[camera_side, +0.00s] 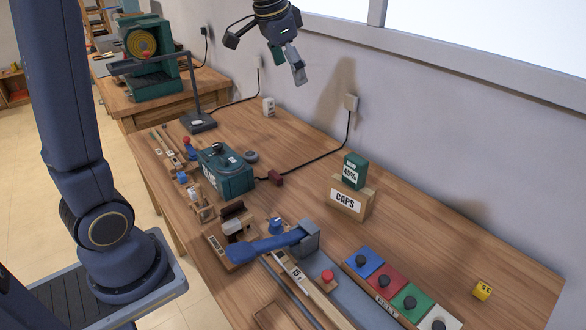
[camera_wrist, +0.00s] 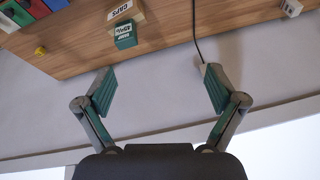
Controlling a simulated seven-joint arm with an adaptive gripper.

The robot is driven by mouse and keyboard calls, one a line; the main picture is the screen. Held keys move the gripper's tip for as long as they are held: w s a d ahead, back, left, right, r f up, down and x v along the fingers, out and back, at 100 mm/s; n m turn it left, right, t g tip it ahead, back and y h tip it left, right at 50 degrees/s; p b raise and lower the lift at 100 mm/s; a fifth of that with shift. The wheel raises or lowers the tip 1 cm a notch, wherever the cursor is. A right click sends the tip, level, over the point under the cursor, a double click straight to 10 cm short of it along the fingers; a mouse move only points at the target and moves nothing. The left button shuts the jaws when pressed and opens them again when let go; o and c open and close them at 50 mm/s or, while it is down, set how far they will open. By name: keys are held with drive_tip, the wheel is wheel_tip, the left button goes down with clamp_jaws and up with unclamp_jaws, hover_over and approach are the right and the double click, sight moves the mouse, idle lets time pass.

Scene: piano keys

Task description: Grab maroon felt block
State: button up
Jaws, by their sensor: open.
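A small maroon block (camera_side: 275,178) lies on the wooden bench in the side view, at the end of a black cord and right of the dark green glue machine. My gripper (camera_side: 265,58) hangs high above the back of the bench, near the wall, well apart from the block. Its two fingers are spread, with nothing between them. In the wrist view my gripper (camera_wrist: 159,85) is also open, facing the wall and the bench's back edge. I cannot make out the maroon block in that view.
The glue machine (camera_side: 226,172) stands left of the block. A black lamp stand (camera_side: 199,122) rises behind it. A CAPS block (camera_side: 346,201) with a green box (camera_side: 354,171) stands to the right. A blue-handled lever tool (camera_side: 265,244) is in front. Bench around the block is mostly clear.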

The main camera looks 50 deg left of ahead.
drive_tip(key=w+a+f+g, duration=0.2)
drive_tip(key=w+a+f, duration=0.4)
drive_tip(key=a+f, duration=0.15)
drive_tip(key=n+g, duration=0.2)
hover_over(275, 174)
drive_tip(key=shift+h, duration=0.4)
drive_tip(key=f, duration=2.6)
drive_tip(key=shift+w, duration=0.25)
drive_tip(key=shift+s+f, duration=0.2)
drive_tip(key=shift+f, duration=3)
drive_tip(key=shift+c, duration=0.2)
drive_tip(key=c, duration=0.9)
drive_tip(key=shift+r, duration=0.15)
